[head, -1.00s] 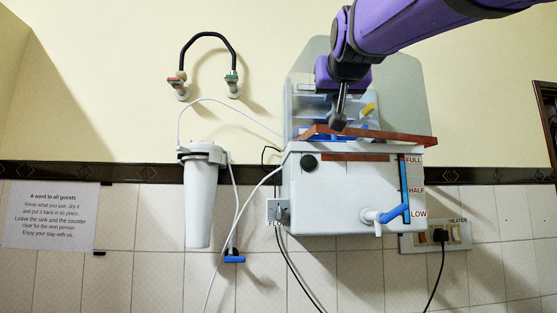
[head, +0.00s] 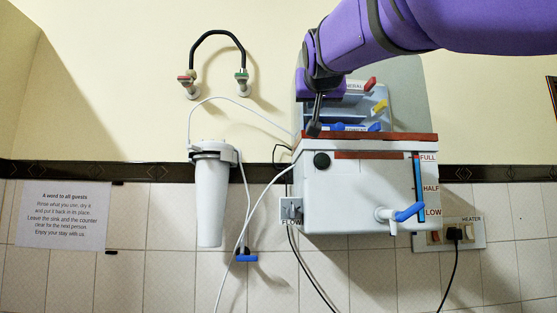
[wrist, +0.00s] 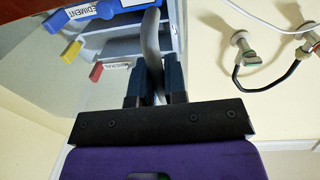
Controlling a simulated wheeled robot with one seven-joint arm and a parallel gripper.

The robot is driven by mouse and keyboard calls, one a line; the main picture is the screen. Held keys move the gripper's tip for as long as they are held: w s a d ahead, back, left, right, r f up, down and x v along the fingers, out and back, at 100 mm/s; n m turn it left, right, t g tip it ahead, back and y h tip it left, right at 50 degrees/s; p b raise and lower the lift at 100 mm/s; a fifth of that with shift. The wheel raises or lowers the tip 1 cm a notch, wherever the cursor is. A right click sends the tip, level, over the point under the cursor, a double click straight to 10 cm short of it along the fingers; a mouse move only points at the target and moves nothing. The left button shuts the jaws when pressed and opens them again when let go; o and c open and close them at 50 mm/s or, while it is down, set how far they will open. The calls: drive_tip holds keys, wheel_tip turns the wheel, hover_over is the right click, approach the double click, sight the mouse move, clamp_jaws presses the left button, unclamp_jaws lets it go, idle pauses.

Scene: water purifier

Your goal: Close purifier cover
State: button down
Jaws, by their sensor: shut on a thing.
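The water purifier (head: 352,196) is a white box on the wall with a blue-handled tap (head: 400,213). Its cover (head: 413,95), a grey translucent panel, stands up over the open top, behind the purifier's upper part. A brown strip (head: 385,138) runs along the box's top edge. My gripper (head: 314,128) is at the left end of this top edge.
Inside the top are coloured tabs, red (head: 370,83) and yellow (head: 380,107). A white filter (head: 212,195) and its tubing hang on the left. Pipe valves (head: 240,80) are above it. A heater socket with a plug (head: 455,233) is at lower right.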

drive_tip(key=shift+a, duration=0.2)
drive_tip(key=c, duration=1.5)
unclamp_jaws()
drive_tip(key=shift+w+a, duration=0.1)
drive_tip(key=shift+w, duration=0.05)
drive_tip(key=shift+o, duration=0.2)
drive_tip(key=s, duration=1)
drive_tip(key=shift+s, duration=0.4)
